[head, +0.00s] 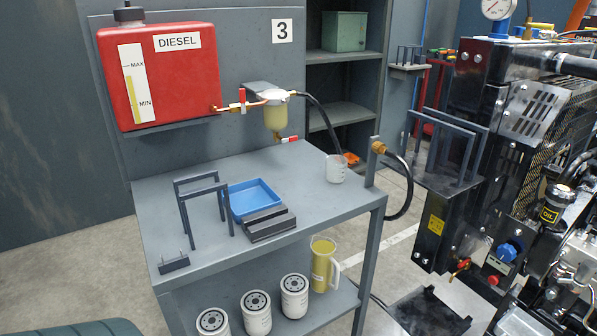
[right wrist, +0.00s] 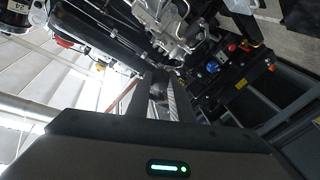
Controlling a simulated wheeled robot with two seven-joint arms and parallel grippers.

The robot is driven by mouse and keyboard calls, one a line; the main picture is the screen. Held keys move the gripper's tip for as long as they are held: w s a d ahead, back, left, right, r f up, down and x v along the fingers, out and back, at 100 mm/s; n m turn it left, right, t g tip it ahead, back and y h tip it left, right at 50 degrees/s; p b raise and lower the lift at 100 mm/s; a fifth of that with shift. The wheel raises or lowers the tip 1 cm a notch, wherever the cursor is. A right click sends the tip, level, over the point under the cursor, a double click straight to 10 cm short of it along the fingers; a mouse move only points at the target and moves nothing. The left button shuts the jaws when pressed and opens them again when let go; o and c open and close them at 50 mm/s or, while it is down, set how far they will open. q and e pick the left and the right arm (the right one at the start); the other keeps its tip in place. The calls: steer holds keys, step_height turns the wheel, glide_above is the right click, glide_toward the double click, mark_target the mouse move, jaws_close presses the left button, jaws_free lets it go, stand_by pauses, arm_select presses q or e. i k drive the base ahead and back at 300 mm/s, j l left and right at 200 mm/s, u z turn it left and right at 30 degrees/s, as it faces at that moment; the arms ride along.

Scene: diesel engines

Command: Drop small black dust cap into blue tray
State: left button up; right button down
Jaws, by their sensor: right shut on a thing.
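The blue tray (head: 258,196) lies on the grey workbench in the head view, partly behind a grey metal frame and a dark stepped block. It looks empty. My right gripper (right wrist: 156,88) shows in the right wrist view with its two fingers close together. A small dark piece (right wrist: 158,92) sits between the fingertips, and it looks like the black dust cap, though it is hard to make out. My right gripper is not in the head view and is away from the tray. My left gripper is in no view.
The workbench (head: 305,190) carries a dark stepped block (head: 268,222), a grey frame (head: 203,195) and a clear beaker (head: 336,169). White filters (head: 256,312) and a yellow-filled jug (head: 322,265) stand on the lower shelf. The engine (head: 540,130) fills the right side.

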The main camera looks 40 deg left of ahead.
mark_target(248, 201)
steer(key=u, duration=1.7)
